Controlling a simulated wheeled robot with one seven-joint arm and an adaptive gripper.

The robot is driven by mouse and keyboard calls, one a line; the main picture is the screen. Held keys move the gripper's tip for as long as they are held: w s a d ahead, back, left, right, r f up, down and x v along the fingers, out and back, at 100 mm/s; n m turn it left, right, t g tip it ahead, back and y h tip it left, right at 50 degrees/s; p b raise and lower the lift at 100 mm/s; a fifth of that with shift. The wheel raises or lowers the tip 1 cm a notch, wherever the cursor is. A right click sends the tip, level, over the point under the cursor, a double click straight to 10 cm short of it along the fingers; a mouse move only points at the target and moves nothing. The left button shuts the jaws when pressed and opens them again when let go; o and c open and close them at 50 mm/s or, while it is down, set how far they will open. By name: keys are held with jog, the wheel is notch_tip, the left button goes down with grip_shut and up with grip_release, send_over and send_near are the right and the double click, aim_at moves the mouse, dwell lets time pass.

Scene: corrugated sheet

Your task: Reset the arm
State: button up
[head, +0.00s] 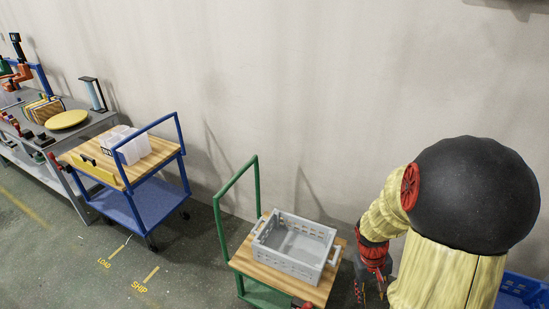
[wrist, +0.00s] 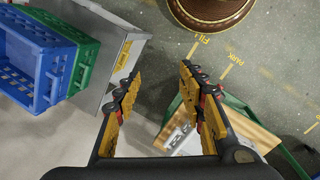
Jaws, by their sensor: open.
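My gripper (wrist: 160,95) shows in the wrist view with its two yellow and black fingers spread apart and nothing between them. In the head view my arm hangs down at the right, beside the green-framed cart (head: 243,255). The gripper's red and dark end (head: 372,275) is low there, just right of the cart, and its fingers are partly cut off or hard to make out. A grey crate (head: 292,262) sits on the cart's wooden top and looks empty. The gripper is apart from the crate.
A blue cart (head: 140,200) with white bins (head: 125,145) stands at the left, near a grey bench (head: 90,125). In the wrist view, blue (wrist: 30,65) and green crates (wrist: 84,68) sit on a grey surface (wrist: 125,60). Floor between the carts is clear.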

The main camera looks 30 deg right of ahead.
jog(key=w+a+r+n+t, duration=0.2)
jog(key=a+r+t, duration=0.2)
jog(key=a+r, duration=0.9)
jog(key=w+a+r+n+t+y, duration=0.1)
jog(key=a+r+n+t, duration=0.1)
jog(key=a+r, duration=1.1)
jog(key=shift+w+a+r+t, duration=0.2)
jog(key=shift+w+a+t, duration=0.25)
jog(key=shift+t, duration=0.45)
